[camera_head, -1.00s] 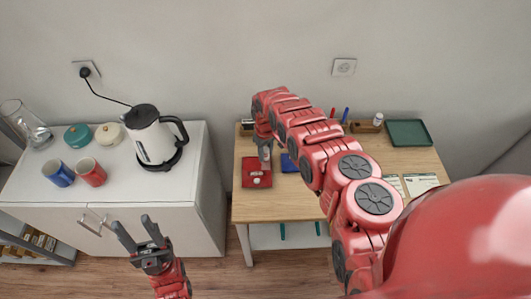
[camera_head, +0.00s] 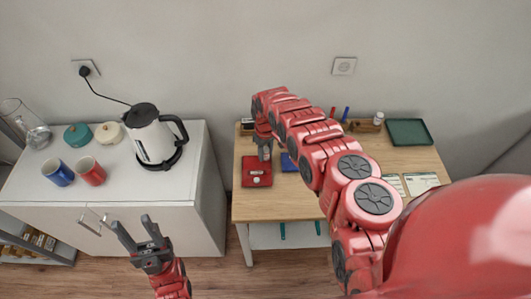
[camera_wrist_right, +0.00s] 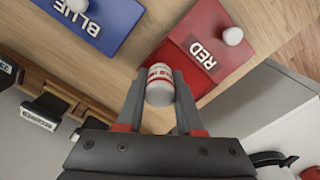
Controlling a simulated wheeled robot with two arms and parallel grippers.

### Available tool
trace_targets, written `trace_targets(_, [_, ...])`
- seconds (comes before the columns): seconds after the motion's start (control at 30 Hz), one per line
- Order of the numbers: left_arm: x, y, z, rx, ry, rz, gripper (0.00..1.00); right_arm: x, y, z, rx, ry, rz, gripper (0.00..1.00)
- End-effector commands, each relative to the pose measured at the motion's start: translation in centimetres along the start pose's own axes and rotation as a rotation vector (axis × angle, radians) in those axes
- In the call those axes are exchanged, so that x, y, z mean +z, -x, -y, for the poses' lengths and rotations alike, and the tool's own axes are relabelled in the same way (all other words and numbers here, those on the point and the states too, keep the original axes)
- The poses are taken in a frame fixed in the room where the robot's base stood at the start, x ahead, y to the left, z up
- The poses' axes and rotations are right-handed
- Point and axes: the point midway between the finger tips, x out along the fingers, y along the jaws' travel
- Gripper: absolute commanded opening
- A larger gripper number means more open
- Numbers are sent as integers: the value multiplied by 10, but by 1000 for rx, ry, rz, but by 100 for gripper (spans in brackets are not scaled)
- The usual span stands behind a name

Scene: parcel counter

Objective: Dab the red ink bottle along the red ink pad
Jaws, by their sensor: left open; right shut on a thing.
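The red ink pad (camera_head: 256,172) lies on the left part of the wooden table; in the right wrist view its RED label and white knob show (camera_wrist_right: 208,42). My right gripper (camera_head: 264,154) is above the pad's far edge. In the right wrist view it is shut on a white bottle with a red label, the red ink bottle (camera_wrist_right: 161,84). The bottle overlaps the pad's near corner in that view; I cannot tell whether they touch. My left gripper (camera_head: 137,232) is open and empty, in front of the white cabinet.
A blue ink pad (camera_head: 289,163) lies right of the red one. Dark stamps (camera_wrist_right: 48,106) stand in a wooden holder. A green tray (camera_head: 409,132) and papers (camera_head: 422,182) are further right. A kettle (camera_head: 152,140) and mugs (camera_head: 91,172) stand on the cabinet (camera_head: 120,188).

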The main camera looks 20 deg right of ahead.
Motion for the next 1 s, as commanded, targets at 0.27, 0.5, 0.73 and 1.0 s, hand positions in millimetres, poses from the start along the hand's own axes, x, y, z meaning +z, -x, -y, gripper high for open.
trace_targets(0.27, [0, 0, 0, 0, 0, 0, 50, 1, -1, 0, -1, 0, 1, 0])
trace_targets(0.5, [0, 0, 0, 0, 0, 0, 50, 1, -1, 0, -1, 0, 2, 0])
trace_targets(0.73, [-1, -7, 0, 0, 0, 0, 50, 0, 7, 0, -1, 0, 1, 0])
trace_targets(1.0, [-4, -21, 1, 0, 0, 0, 50, 0, 26, 0, 0, 0, 1, 0])
